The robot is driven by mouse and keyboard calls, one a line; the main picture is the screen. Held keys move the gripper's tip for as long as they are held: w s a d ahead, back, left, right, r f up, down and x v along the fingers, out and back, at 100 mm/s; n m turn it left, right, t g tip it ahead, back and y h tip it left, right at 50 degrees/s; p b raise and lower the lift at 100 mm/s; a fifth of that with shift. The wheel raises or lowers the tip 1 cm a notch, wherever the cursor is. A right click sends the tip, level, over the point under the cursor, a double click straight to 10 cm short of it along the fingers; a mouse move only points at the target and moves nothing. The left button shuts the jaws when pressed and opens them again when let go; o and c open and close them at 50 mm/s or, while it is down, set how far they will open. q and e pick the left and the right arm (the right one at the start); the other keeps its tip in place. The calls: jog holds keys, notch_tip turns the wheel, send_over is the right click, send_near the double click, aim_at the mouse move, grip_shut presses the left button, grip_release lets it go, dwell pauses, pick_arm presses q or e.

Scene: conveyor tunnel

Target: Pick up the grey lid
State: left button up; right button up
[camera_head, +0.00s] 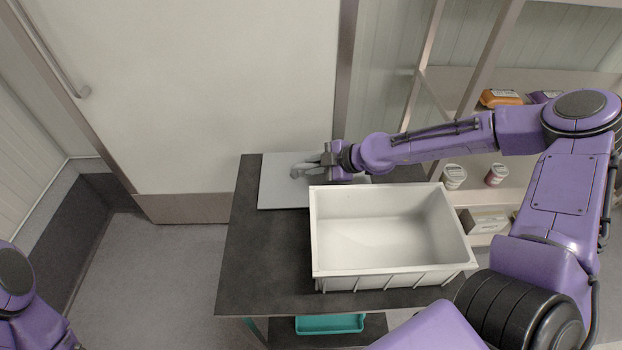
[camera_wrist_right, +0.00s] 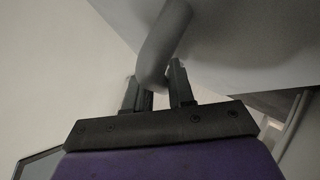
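The grey lid (camera_head: 279,185) lies at the back left of the dark table, partly behind the white bin and under my right gripper. It has a curved grey handle on top, and the lid (camera_wrist_right: 240,45) and its handle fill the upper part of the right wrist view. My right gripper (camera_head: 312,165) reaches in from the right over the bin's far side. In the right wrist view its two fingers (camera_wrist_right: 157,85) stand close together on either side of the handle and look shut on it. My left gripper is out of view; only part of my left arm shows at lower left.
The white bin (camera_head: 322,265), open and empty, stands in front of the lid on the dark table (camera_head: 250,260). A teal tray (camera_head: 330,324) is below. Shelves with cups (camera_head: 453,176) and packs stand at right. A pale door is behind the table; floor at left is clear.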

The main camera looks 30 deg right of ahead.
aim_at(315, 164)
grip_shut()
jog(key=shift+w, duration=0.1)
notch_tip(315, 164, up, 18)
dwell(0.5)
dwell(0.6)
